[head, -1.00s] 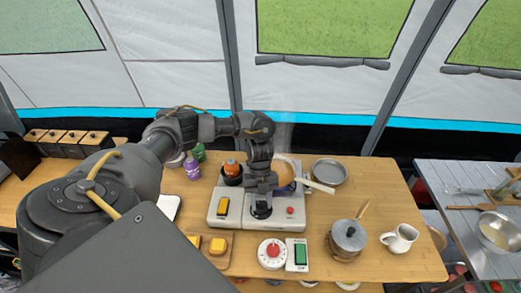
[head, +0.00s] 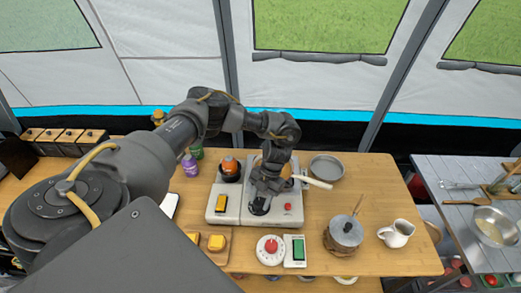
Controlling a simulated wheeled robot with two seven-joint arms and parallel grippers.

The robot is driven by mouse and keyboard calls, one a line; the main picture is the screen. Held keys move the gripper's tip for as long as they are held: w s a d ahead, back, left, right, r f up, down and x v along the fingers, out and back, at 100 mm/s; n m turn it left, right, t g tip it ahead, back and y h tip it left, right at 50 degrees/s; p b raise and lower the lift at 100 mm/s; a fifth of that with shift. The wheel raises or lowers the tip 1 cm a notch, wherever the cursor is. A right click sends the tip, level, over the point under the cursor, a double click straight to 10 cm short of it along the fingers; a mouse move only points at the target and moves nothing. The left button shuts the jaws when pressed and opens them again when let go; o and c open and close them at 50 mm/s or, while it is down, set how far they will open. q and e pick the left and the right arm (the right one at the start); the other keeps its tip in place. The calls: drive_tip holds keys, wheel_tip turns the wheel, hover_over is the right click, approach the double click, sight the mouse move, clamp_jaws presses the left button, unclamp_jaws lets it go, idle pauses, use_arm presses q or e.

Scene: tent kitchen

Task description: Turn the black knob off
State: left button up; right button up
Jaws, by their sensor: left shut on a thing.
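The fingertips and part of the knob are hard to make out behind the gripper body. My right gripper is not in view.
In front of the stove are a white timer with a red centre (head: 270,250) and a green switch (head: 298,250).

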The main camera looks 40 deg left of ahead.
use_arm(q)
drive_tip(key=shift+m, duration=0.4)
drive_tip(key=o, duration=1)
drive_tip(key=b+v, duration=0.2)
drive_tip(key=v, duration=0.8)
drive_tip(key=shift+d+r, duration=0.2)
drive_tip(key=shift+r, duration=0.15)
